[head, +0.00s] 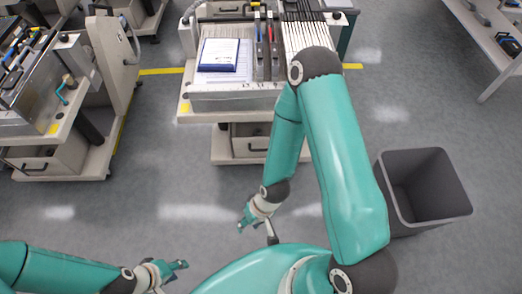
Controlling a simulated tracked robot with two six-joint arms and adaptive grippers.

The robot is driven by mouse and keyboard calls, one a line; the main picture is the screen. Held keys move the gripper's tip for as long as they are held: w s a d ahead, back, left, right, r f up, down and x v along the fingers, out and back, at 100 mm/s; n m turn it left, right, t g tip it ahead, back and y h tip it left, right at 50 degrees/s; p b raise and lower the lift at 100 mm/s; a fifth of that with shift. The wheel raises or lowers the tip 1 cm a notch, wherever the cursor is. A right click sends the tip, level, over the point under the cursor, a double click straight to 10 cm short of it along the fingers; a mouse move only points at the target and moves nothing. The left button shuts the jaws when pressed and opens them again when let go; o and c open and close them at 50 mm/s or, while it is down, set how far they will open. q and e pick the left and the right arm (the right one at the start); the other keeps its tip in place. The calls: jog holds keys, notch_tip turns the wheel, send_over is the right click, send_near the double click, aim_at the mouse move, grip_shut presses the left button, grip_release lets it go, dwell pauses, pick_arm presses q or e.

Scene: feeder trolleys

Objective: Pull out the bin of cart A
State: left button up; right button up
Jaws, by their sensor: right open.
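Two trolleys are in view, and I see no letter that tells which is cart A. The middle trolley (196,105) has a grey bin (243,140) on its lower shelf, with a dark handle on the front; my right arm partly covers it. The left trolley (25,141) has a similar bin (60,156) with a dark handle below its top. My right gripper (243,223) is open and empty, over the floor in front of the middle trolley. My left gripper (178,268) is low at the bottom left, apart from both trolleys; its opening is unclear.
A dark open waste bin (428,190) stands on the floor at the right. A table (485,40) is at the top right. Papers and a blue-framed pad (218,54) lie on the middle trolley. The floor between the two trolleys is clear.

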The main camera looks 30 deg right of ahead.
jog(key=w+d+f+n+t+b, duration=0.2)
jog(key=w+d+f+b, duration=0.1)
jog(key=w+f+b, duration=0.3)
jog(key=w+d+f+n+t+b, duration=0.2)
jog(key=w+d+f+b, duration=0.1)
jog(key=f+b, duration=0.4)
jog(key=n+t+h+b, duration=0.6)
jog(key=n+t+b, duration=0.6)
jog(key=b, duration=1.1)
send_near(263, 150)
jog(key=shift+n+g, duration=0.4)
jog(key=shift+n, duration=0.3)
jog(key=shift+b+x, duration=2.5)
jog(key=shift+x, duration=2.75)
jog(key=shift+d, duration=0.15)
grip_shut()
